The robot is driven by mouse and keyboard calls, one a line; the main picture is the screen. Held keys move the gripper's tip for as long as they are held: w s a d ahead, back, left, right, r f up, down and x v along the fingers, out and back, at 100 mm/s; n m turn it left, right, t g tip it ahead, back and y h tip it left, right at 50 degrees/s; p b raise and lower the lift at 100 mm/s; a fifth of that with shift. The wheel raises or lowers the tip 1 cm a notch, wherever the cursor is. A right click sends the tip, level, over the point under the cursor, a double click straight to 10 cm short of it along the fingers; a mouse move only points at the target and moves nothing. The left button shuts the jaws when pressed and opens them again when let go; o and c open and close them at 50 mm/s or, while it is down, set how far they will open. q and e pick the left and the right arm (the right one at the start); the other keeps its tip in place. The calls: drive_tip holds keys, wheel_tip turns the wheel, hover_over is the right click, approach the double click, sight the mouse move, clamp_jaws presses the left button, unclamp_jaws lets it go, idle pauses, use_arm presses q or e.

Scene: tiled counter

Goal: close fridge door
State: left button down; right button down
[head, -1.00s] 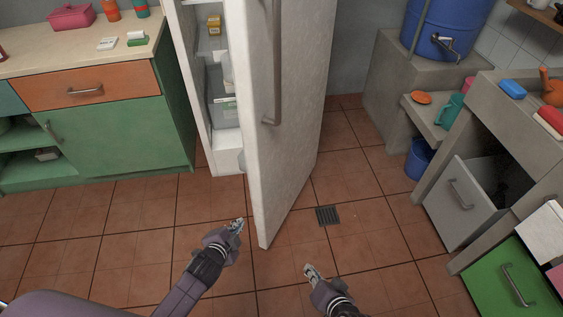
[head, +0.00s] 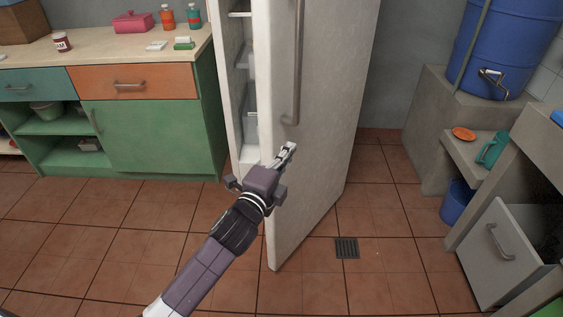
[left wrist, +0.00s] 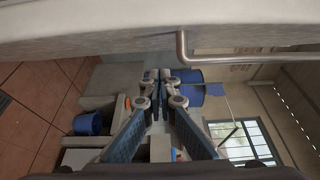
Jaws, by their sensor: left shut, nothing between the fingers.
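The white fridge door (head: 325,130) stands ajar in the head view, with a gap on its left where the fridge's inner shelves (head: 245,110) show. A long vertical metal handle (head: 298,70) is on the door's outer face. My left gripper (head: 288,152) is shut and empty, in front of the door near its left edge, below the handle's lower end; I cannot tell whether it touches. In the left wrist view the gripper (left wrist: 158,78) is shut, with the door face (left wrist: 110,30) and the handle (left wrist: 225,60) close by. My right gripper is not in view.
A green cabinet with an orange drawer (head: 135,82) stands left of the fridge. On the right are a blue barrel (head: 495,50), a blue bucket (head: 456,200) and an open grey drawer (head: 500,245). The tiled floor (head: 120,230) in front is clear.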

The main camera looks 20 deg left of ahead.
sight(281, 137)
use_arm(q)
drive_tip(key=w+a, duration=0.1)
drive_tip(key=w, duration=0.2)
drive_tip(key=w+a, duration=0.1)
drive_tip(key=shift+w+a, duration=0.35)
drive_tip(key=shift+w, duration=0.05)
drive_tip(key=shift+w+a, duration=0.15)
drive_tip(key=shift+a, duration=0.15)
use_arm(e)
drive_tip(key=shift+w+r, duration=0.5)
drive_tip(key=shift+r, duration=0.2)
use_arm(q)
drive_tip(key=shift+a, duration=0.1)
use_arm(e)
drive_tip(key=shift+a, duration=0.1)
